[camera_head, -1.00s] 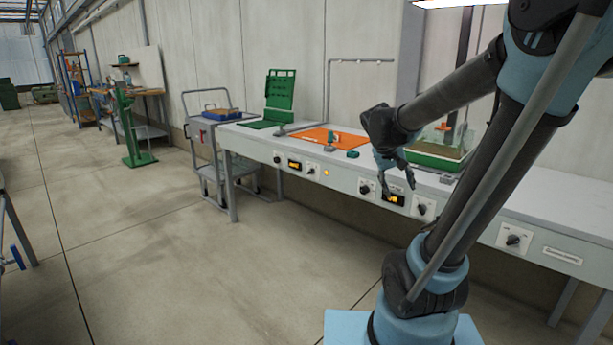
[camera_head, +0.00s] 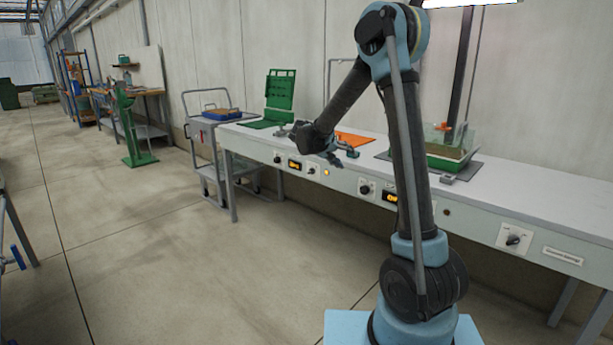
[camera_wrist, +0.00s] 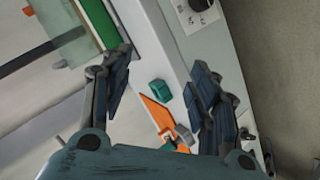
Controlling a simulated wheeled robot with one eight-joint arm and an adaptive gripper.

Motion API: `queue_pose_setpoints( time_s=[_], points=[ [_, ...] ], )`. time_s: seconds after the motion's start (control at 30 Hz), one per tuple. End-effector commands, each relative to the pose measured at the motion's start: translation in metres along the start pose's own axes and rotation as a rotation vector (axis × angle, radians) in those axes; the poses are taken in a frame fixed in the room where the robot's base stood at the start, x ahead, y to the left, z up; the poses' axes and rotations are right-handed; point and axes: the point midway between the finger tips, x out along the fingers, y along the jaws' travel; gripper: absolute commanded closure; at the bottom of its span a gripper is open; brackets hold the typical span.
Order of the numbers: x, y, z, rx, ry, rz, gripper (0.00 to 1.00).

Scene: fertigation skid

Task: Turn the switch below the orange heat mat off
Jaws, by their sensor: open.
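The orange heat mat (camera_head: 353,139) lies on the bench top, partly hidden by my arm. It also shows in the wrist view (camera_wrist: 154,111). The switch's setting is too small to read. My gripper (camera_head: 338,158) is open and empty by the bench's front edge, to the right of the switch in the head view. In the wrist view, its fingers (camera_wrist: 162,85) are spread apart.
A second dial (camera_head: 365,188) and lit display (camera_head: 390,197) sit farther right, and a separate knob panel (camera_head: 513,239) beyond. A small green block (camera_wrist: 160,90) rests near the mat. A green-based clear box (camera_head: 450,150) stands right. The floor before the bench is clear.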

Motion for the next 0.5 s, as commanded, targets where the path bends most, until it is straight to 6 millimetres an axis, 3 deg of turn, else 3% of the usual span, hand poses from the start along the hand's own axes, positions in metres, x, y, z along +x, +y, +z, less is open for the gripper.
queue_pose_setpoints(
  time_s=[0.03, 0.2, 0.5],
  points=[
    [-0.002, -0.017, -0.011, 0.000, 0.024, 0.016, 0.45],
    [-0.006, -0.067, -0.040, 0.016, 0.103, 0.076, 0.45],
    [-0.023, -0.163, -0.072, 0.052, 0.257, 0.169, 0.45]
  ],
)
